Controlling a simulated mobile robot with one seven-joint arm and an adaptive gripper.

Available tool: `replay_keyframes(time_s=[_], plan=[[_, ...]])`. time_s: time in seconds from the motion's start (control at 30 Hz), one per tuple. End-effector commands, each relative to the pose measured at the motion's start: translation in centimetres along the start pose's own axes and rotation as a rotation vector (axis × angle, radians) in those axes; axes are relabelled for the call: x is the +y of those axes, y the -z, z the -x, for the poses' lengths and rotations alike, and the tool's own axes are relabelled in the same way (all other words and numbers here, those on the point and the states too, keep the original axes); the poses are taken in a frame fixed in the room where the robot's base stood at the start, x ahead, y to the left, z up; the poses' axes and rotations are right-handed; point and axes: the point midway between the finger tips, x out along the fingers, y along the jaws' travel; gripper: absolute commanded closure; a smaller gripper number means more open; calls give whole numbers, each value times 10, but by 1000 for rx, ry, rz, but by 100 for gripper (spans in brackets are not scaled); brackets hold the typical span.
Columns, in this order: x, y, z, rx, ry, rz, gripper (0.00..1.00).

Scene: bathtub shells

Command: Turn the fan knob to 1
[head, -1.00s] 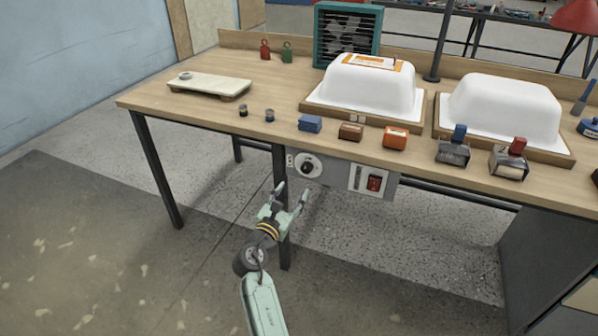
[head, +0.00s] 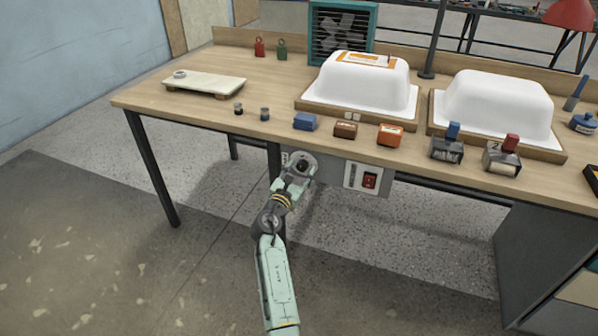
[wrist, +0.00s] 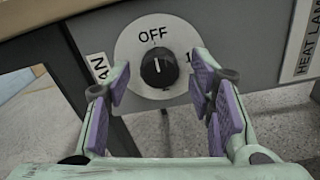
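The black fan knob (wrist: 159,68) sits on a round white dial plate (wrist: 128,50) on a grey panel. Its white mark points up toward the word OFF. The right side of the dial is partly hidden by a finger, and a partial label reading "AN" (wrist: 99,68) shows at the left. My gripper (wrist: 160,82) is open and empty, its purple-padded fingers to either side of the knob in the wrist view; contact cannot be told. In the head view my gripper (head: 298,168) covers much of the dial under the table's front edge. The teal box fan (head: 341,35) stands at the back.
A red rocker switch (head: 370,181) is on the panel to the right, with a HEAT LAMP label (wrist: 302,45). The wooden tabletop (head: 200,118) overhangs the panel. A dark table leg (head: 274,160) stands close by my gripper. White tub shells (head: 362,85) rest on the table.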

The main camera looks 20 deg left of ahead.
Motion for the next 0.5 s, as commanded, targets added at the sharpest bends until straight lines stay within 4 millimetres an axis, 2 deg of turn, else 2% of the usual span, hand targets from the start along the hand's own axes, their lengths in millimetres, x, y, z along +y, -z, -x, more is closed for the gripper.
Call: replay_keyframes(time_s=[0.07,0.5], plan=[[0,0,0,0,0,0,57],[0,0,0,0,0,0,87]])
